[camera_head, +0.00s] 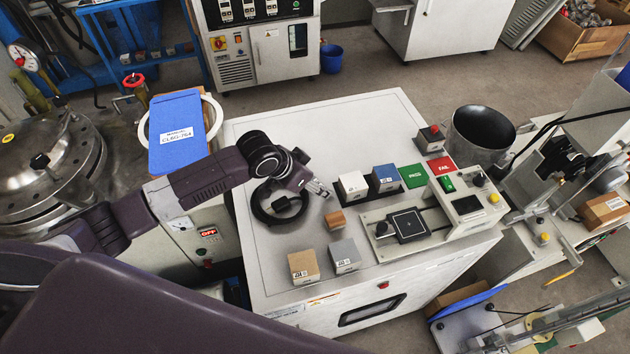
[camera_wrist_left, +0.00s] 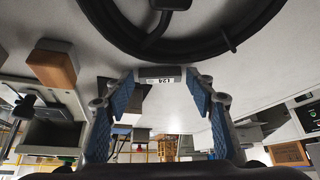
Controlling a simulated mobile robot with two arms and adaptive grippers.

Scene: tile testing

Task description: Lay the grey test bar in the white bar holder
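My left gripper (camera_head: 319,188) is above the white table, left of the white block-shaped holder (camera_head: 352,186). In the left wrist view, the grey test bar (camera_wrist_left: 160,73) with a printed label sits between the blue-padded fingertips of my left gripper (camera_wrist_left: 160,80), which look shut on it. In the head view the bar is too small to make out clearly. The white holder stands upright beside a blue block (camera_head: 385,178), apart from the gripper. My right gripper is not in view.
A small wooden block (camera_head: 335,220), a grey block (camera_head: 344,256) and a tan block (camera_head: 303,266) stand nearer. The table's far part is clear.

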